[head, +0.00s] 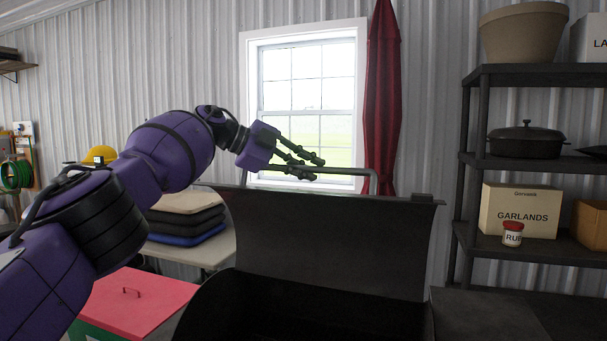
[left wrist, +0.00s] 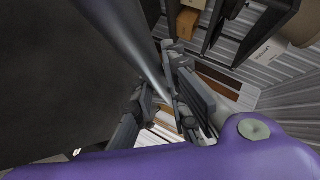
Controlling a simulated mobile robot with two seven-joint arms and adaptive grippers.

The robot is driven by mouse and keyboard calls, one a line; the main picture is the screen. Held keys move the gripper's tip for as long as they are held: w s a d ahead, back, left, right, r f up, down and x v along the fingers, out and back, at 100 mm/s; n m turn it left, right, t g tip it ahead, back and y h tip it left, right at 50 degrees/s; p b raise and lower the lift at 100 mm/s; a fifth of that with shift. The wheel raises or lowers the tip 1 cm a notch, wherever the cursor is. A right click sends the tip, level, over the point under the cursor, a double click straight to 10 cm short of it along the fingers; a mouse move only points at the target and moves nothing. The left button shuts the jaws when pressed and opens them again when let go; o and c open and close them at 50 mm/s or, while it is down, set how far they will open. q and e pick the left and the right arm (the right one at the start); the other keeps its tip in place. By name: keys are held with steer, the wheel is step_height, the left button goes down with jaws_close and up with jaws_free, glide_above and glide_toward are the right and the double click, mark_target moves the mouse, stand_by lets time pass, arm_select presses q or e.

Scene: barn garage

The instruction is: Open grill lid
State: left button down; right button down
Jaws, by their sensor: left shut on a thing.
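The dark grill lid (head: 330,235) stands raised in the head view, with its inner face toward me and the dark grill body (head: 310,300) open below it. A grey bar handle (head: 350,171) runs along the lid's top edge; it also shows as a shiny bar in the left wrist view (left wrist: 138,45). My left gripper (head: 312,167), on the purple arm, is at the handle's left part and shut on it. In the left wrist view the fingers (left wrist: 165,105) lie on either side of the bar. My right gripper is not in view.
A dark shelf unit (head: 530,164) with a pot, a garlands box and a small jar stands at the right. A table (head: 212,249) with stacked cushions and a red-lidded box (head: 135,300) are at the left. A window and red curtain (head: 383,90) are behind.

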arm_select(q)
steer(key=shift+f, duration=0.1)
steer(key=c, duration=1.7)
jaws_free()
steer(key=v, duration=1.2)
steer(key=shift+s, duration=0.1)
